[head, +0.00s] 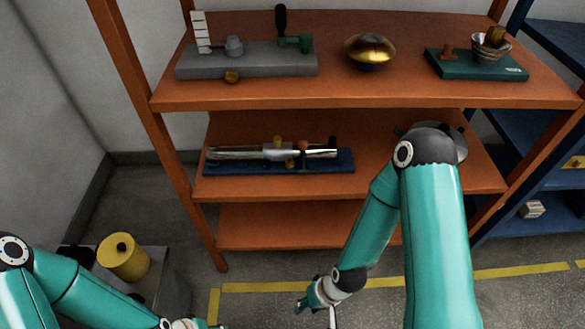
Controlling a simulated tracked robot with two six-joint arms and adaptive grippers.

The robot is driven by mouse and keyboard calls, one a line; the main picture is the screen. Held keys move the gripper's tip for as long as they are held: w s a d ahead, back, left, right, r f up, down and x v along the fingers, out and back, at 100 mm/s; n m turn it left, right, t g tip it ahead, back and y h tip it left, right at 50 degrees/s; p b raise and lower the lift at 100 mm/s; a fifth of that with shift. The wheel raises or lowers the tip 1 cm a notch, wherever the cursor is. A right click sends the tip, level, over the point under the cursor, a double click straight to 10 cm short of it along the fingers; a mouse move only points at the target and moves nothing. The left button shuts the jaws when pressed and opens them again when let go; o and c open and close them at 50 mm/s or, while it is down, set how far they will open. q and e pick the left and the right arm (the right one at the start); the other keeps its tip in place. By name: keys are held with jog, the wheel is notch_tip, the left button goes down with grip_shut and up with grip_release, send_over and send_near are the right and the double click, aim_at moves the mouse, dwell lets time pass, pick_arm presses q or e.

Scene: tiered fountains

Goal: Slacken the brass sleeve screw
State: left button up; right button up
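A polished silver tube on a blue base (345,163) lies on the middle shelf. It carries small brass-coloured knobs, one on top (278,141) and one at the front (303,147). I cannot tell which of these is the sleeve screw. My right gripper (317,300) hangs low in front of the shelves, well below and apart from these fixtures. My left gripper (195,325) is mostly cut off at the bottom edge. The finger state of both is unclear.
The top shelf (395,92) also holds a gold bowl-shaped piece (370,50) and a dark green base (478,66) with small parts. My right arm partly covers a grey object on the middle shelf. A yellow cylinder (123,257) stands on a grey box at left.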

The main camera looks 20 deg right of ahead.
jog(key=w+a+t, duration=0.1)
jog(key=w+t, duration=0.1)
jog(key=w, duration=0.3)
jog(key=n+t+h+b, duration=0.1)
jog(key=t+h+b, duration=0.3)
jog(key=t+h, duration=0.55)
send_near(290, 166)
jog(key=shift+t, duration=0.25)
jog(key=x, duration=0.8)
jog(key=shift+s+f, duration=0.15)
jog(key=shift+f, duration=0.05)
grip_shut()
